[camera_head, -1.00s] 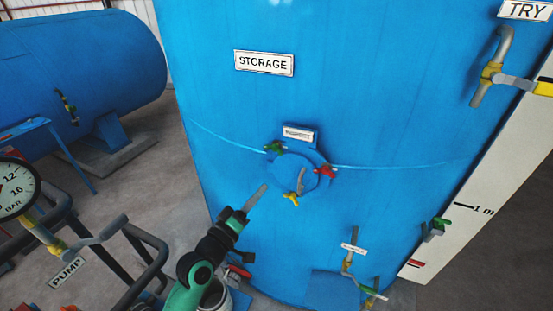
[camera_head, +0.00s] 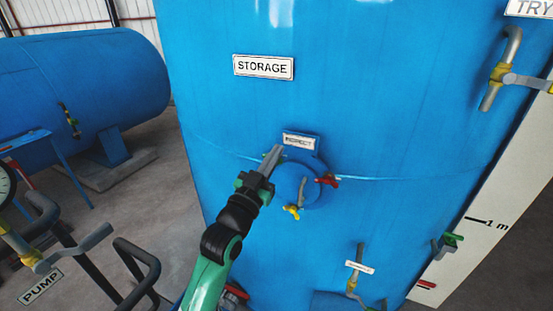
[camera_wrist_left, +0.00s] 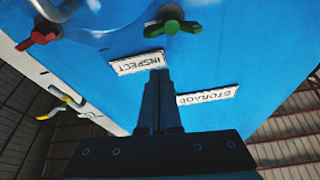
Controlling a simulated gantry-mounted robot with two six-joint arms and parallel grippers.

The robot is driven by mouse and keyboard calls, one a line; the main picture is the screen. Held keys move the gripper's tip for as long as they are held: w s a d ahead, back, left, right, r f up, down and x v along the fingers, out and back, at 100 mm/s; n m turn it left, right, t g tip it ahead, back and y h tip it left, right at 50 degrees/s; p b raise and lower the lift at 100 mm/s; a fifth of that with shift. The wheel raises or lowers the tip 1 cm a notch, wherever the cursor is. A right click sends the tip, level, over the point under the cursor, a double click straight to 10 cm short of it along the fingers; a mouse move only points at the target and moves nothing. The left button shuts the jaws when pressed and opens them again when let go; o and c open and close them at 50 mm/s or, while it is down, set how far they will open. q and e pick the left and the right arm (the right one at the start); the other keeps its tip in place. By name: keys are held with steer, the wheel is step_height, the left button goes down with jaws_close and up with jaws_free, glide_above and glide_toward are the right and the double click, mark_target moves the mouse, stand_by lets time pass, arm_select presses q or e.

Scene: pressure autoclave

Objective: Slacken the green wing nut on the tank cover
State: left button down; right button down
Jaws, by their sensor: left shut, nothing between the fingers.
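The round blue tank cover (camera_head: 290,182) sits on the big blue tank, with a handle across it. The green wing nut (camera_wrist_left: 172,26) shows in the left wrist view at the cover's rim, near the INSPECT label. In the head view my left gripper covers most or all of it. My left gripper (camera_head: 276,151) is shut and empty, its fingertips in front of the cover's upper left rim. In the wrist view the fingertips (camera_wrist_left: 158,74) overlap the INSPECT label's edge, apart from the green nut in the picture. My right gripper is not in view.
A red wing nut (camera_head: 327,181) is on the cover's right and a yellow wing nut (camera_head: 293,211) at its bottom. The INSPECT label (camera_head: 299,141) is just above the cover. Dark pump railings (camera_head: 140,270) stand at the lower left. The tank wall around the cover is mostly bare.

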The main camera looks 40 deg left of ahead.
arm_select(q)
steer(key=w+f, duration=0.1)
steer(key=w+a+f, duration=0.1)
steer(key=f, duration=0.1)
steer(key=shift+a+f, duration=0.1)
steer(key=shift+f, duration=0.05)
stand_by(0.3)
steer(key=shift+s+a+f+b, duration=0.15)
steer(key=shift+f+b, duration=0.65)
steer(key=shift+b, duration=0.25)
steer(key=shift+s+r, duration=0.1)
